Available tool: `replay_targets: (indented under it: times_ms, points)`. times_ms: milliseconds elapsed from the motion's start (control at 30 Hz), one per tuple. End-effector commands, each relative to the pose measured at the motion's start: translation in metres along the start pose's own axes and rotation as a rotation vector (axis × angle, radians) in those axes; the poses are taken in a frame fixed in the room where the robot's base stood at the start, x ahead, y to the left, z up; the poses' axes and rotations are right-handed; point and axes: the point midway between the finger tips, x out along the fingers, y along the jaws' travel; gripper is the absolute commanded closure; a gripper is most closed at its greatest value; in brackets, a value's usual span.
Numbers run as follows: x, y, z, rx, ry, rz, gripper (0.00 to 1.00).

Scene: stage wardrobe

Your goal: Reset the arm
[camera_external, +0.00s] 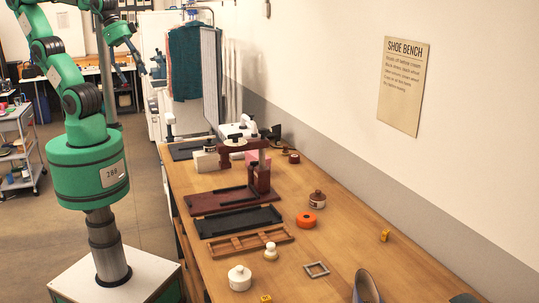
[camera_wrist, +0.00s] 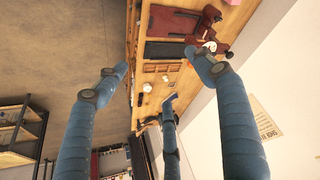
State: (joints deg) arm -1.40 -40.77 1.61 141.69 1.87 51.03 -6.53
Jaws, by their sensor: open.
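My green arm rises from its base at the left of the external view and bends over at the top. My gripper (camera_external: 133,70) hangs high in the air, left of the bench and well above the floor. In the wrist view, the blue-grey fingers of my gripper (camera_wrist: 158,84) are spread wide apart with nothing between them. The bench (camera_external: 355,237) is seen beyond the fingers there, tilted in the picture. The top of the arm's bend is cut off by the external view's upper edge.
The bench holds a dark red press (camera_external: 258,178), a black tray (camera_external: 240,222), a wooden divided tray (camera_external: 248,243), an orange ring (camera_external: 306,219), a white jar (camera_external: 239,278) and a shoe (camera_external: 366,288). A cart (camera_external: 20,150) stands at the left. Teal cloths (camera_external: 185,62) hang behind.

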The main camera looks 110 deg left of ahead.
Motion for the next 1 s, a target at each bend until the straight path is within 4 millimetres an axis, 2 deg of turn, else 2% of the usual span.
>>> replay_targets:
  times_ms: [200,567,767,1000]
  points:
    - [-0.013,0.013,0.011,0.111,0.028,0.038,0.31]
    - [-0.012,0.013,0.011,0.116,0.029,0.039,0.31]
    - [0.000,0.013,0.017,0.115,0.028,0.038,0.31]
    - [0.031,0.012,0.033,0.115,0.028,0.038,0.31]
